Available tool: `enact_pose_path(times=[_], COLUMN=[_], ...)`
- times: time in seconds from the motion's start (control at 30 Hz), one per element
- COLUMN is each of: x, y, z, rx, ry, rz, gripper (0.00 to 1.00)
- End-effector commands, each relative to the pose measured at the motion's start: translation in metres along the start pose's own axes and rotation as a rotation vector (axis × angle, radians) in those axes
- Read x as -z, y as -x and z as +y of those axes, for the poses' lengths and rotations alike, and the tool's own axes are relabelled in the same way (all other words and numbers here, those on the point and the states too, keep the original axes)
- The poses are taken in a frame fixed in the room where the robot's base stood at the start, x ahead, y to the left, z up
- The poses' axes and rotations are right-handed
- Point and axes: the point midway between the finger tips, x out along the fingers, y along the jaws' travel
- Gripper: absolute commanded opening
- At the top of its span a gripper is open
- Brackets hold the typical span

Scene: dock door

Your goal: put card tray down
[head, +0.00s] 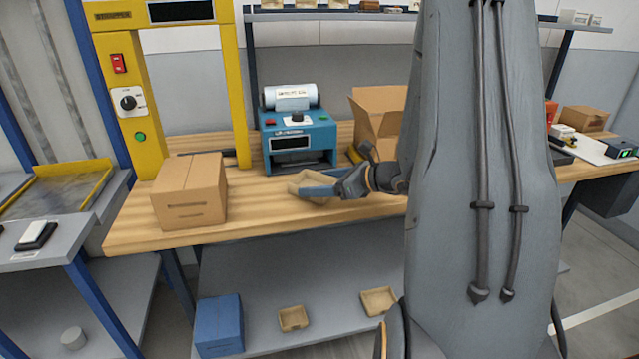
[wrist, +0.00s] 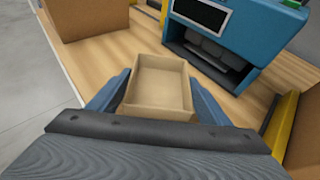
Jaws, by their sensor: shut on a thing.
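The card tray (wrist: 160,86) is a small, open, tan cardboard tray, empty inside. In the wrist view it sits between the two blue fingers of my gripper (wrist: 158,98), which is shut on it. In the head view the card tray (head: 310,182) shows at the end of my gripper (head: 318,188), over the wooden bench (head: 260,222) in front of the blue label machine (head: 297,137). My arm hides part of the bench to the right. I cannot tell whether the tray's underside touches the bench.
A closed cardboard box (head: 190,192) stands left on the bench by the yellow strapping frame (head: 142,120). An open carton (head: 378,115) stands behind my gripper. The lower shelf holds a blue bin (head: 219,325) and two small trays (head: 292,318). Bare bench lies between box and tray.

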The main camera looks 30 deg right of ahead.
Motion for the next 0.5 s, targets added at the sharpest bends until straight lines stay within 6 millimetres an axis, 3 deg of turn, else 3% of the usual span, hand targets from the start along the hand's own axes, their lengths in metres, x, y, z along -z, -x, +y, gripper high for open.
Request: enact_pose_path(times=[0.2, 0.23, 0.3, 0.5], x=[0.0037, 0.0029, 0.0026, 0.0025], y=[-0.0018, -0.0013, -0.0011, -0.0011], z=[0.0000, 0.0000, 0.0001, 0.0001], rx=[0.000, 0.000, 0.000, -0.001], ry=[0.000, 0.000, 0.000, 0.000], rz=[0.000, 0.000, 0.000, 0.000], gripper=[0.49, 0.76, 0.88, 0.90])
